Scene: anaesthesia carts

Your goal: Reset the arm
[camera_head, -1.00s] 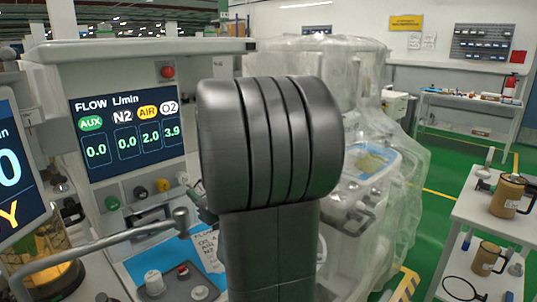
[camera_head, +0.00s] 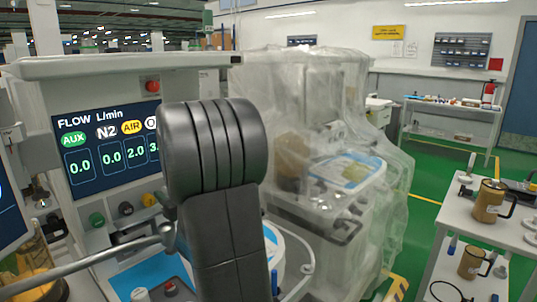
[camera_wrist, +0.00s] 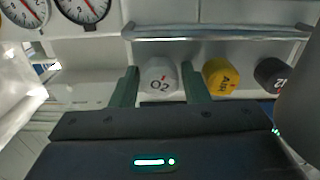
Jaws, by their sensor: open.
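My gripper (camera_wrist: 160,90) shows in the wrist view with its two dark green fingers apart. The white O2 knob (camera_wrist: 159,76) appears between the fingers; I cannot tell how near it is or whether they touch. The yellow AIR knob (camera_wrist: 220,77) and the black N2 knob (camera_wrist: 273,75) are to the right of it. In the head view my dark arm link stands in front of the anaesthesia machine, beside the flow screen (camera_head: 105,150), and hides my gripper and the O2 knob. The screen's AIR value reads 2.0; the O2 value is partly covered.
A metal rail (camera_wrist: 215,33) runs just above the knobs, and gauges (camera_wrist: 82,12) are at upper left. A plastic-covered machine (camera_head: 345,190) stands to the right. A white cart (camera_head: 480,228) with tan jugs (camera_head: 488,200) is at far right. Green floor (camera_head: 425,180) lies between.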

